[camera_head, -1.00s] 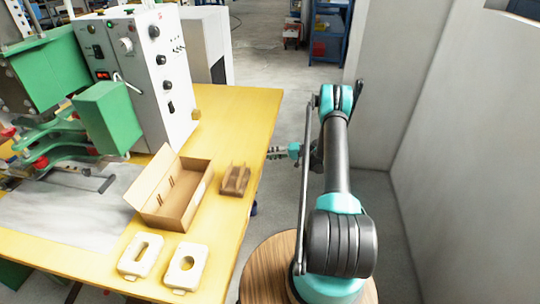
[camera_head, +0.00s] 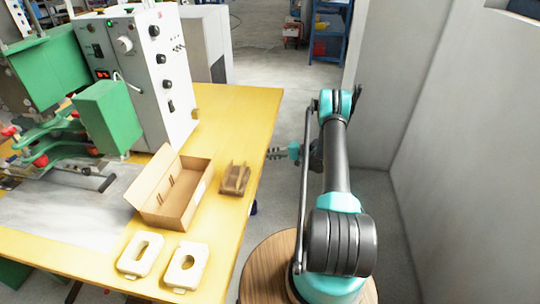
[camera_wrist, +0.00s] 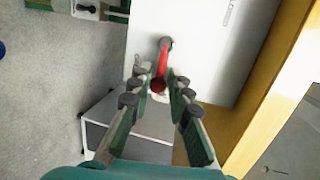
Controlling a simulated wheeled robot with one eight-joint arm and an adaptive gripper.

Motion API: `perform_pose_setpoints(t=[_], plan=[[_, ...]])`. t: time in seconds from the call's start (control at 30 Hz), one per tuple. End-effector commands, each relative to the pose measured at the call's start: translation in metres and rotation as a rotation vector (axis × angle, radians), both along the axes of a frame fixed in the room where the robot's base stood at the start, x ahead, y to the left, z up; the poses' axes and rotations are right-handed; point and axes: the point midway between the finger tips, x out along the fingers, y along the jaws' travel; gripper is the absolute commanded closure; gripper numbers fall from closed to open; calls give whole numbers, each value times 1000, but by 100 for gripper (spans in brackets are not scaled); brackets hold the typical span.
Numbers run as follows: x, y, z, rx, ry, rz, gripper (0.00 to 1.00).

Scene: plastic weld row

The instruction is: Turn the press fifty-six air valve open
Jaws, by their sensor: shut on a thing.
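The air valve's red lever (camera_wrist: 161,66) shows in the wrist view, running down from a dark round pivot on a white machine panel (camera_wrist: 195,40). Its rounded red lower end lies between the fingertips of my gripper (camera_wrist: 158,88). My gripper is shut on the lever, its green fingers with grey pads on either side. In the head view my gripper (camera_head: 278,153) is small, beside the right edge of the yellow table. The lever cannot be made out in the head view.
The yellow table (camera_head: 240,105) bears a white and green press machine (camera_head: 140,70), an open cardboard box (camera_head: 170,210), a brown block (camera_head: 235,180) and two cream plates (camera_head: 140,254). A pale wall (camera_head: 465,150) stands on the right. The floor behind the table is partly clear.

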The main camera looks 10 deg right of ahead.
Motion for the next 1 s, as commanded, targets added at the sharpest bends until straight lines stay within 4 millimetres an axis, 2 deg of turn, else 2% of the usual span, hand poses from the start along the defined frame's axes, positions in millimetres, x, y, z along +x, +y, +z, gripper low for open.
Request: perform_pose_setpoints(t=[0.1, 0.13, 0.23, 0.5, 0.63, 0.77, 1.0], plan=[[0, -1, -1, -2, 0, -2, 100], [0, -1, -1, -2, 0, -2, 81], [0, -1, -1, -2, 0, -2, 68], [0, -1, 0, -1, -1, -2, 68], [-1, -7, 1, -1, -1, -3, 68], [-4, -26, 5, -1, -1, -5, 68], [-13, -74, 14, -1, -1, -4, 68]])
